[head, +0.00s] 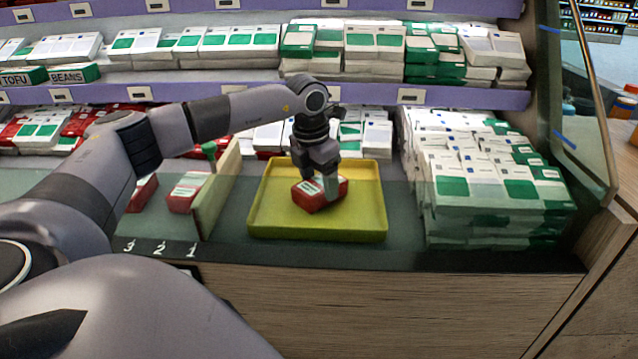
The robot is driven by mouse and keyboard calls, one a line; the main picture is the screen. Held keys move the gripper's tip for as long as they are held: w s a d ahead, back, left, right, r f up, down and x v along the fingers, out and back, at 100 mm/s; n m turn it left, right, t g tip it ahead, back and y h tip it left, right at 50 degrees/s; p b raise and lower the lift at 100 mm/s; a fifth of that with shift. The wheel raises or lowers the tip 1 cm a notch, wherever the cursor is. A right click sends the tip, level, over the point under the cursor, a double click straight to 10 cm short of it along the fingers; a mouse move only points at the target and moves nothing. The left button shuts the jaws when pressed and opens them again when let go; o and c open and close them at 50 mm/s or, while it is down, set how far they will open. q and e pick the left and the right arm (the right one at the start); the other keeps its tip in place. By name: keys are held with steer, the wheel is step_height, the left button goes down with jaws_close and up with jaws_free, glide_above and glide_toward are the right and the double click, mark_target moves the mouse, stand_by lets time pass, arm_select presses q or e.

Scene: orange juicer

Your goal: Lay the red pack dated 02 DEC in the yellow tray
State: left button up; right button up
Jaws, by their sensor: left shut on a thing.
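My left gripper (318,190) is shut on a red pack (318,201) with a white label. The pack is inside the outline of the yellow tray (262,222), near its middle. I cannot tell whether it touches the tray floor. The date on its label is too small to read. Another red pack with a white label (184,192) lies left of the tray, behind a pale divider. A further red pack (143,191) lies left of that, partly hidden by my left arm. My right gripper is not in view.
The pale upright divider (216,190) stands just left of the tray. Numbers 3, 2, 1 mark the front edge. Stacked white and green packs (490,185) stand to the right. Shelves (380,95) of packs rise behind.

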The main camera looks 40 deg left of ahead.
arm_select(q)
steer(key=o, duration=1.2)
steer(key=shift+f, duration=0.1)
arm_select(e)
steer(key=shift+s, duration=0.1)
arm_select(q)
steer(key=shift+r, duration=0.3)
steer(key=shift+s+r+p, duration=0.3)
steer(key=shift+r+p, duration=0.45)
steer(key=shift+r, duration=1.2)
steer(key=shift+s+r+p, duration=0.3)
steer(key=shift+r+p, duration=0.4)
steer(key=shift+r, duration=1.2)
steer(key=shift+s+r+p, duration=0.3)
steer(key=shift+r+p, duration=0.45)
steer(key=shift+r, duration=1.2)
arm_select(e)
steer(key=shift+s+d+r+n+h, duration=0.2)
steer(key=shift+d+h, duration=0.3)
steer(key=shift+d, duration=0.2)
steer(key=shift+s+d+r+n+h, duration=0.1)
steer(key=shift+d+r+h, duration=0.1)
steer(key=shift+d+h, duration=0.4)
